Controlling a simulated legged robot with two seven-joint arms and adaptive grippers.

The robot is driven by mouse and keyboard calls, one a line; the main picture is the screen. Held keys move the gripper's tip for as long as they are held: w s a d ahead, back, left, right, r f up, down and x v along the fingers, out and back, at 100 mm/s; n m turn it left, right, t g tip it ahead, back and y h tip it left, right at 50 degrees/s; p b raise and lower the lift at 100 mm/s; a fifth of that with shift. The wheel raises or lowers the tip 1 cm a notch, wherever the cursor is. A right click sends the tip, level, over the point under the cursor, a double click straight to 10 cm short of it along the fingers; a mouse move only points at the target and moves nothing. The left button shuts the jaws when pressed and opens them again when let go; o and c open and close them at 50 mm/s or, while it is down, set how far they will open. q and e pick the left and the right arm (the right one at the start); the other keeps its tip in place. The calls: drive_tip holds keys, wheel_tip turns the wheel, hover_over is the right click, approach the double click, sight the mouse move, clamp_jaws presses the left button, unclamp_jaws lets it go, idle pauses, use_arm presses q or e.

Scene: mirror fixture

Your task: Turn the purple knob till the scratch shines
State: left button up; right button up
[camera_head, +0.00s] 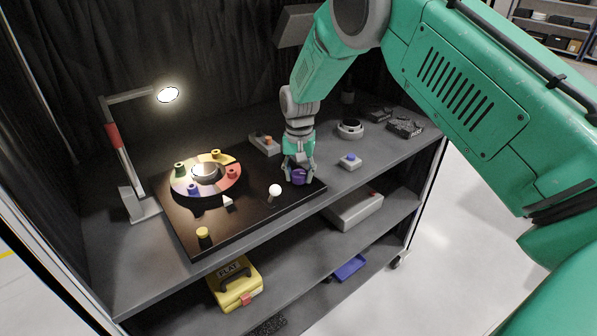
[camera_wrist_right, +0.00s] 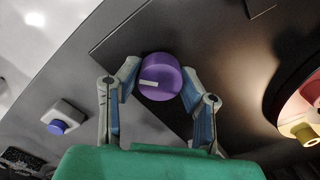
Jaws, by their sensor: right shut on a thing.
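The purple knob (camera_head: 299,176) stands at the right corner of the black board (camera_head: 240,221). My right gripper (camera_head: 298,166) reaches down over it from above. In the right wrist view the knob (camera_wrist_right: 160,77) is round, with a short pale line on its top. The two fingers of my right gripper (camera_wrist_right: 159,80) are shut on its opposite sides. A grey round piece (camera_head: 206,171) sits in the middle of a coloured ring (camera_head: 222,184) with several small coloured knobs. I cannot make out a scratch on it. My left gripper is out of view.
A lit lamp (camera_head: 167,95) stands at the left, over the ring. A white ball (camera_head: 275,190) on a post and a yellow knob (camera_head: 203,233) stand on the board. A box with a blue button (camera_head: 350,161) is to the right. Lower shelves hold a yellow case (camera_head: 236,283).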

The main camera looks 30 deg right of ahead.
sight(299, 172)
drive_tip(key=n+p, duration=0.1)
drive_tip(key=n, duration=0.3)
drive_tip(key=shift+w+r+n, duration=0.1)
drive_tip(key=shift+r+n, duration=0.05)
drive_tip(key=shift+n, duration=0.15)
drive_tip(key=shift+n+p, duration=0.4)
drive_tip(key=shift+n, duration=1.9)
drive_tip(key=o, duration=1.1)
drive_tip(key=shift+o, duration=0.2)
drive_tip(key=shift+r, duration=0.1)
wheel_tip(299, 172, up, 12)
drive_tip(key=shift+f, duration=0.25)
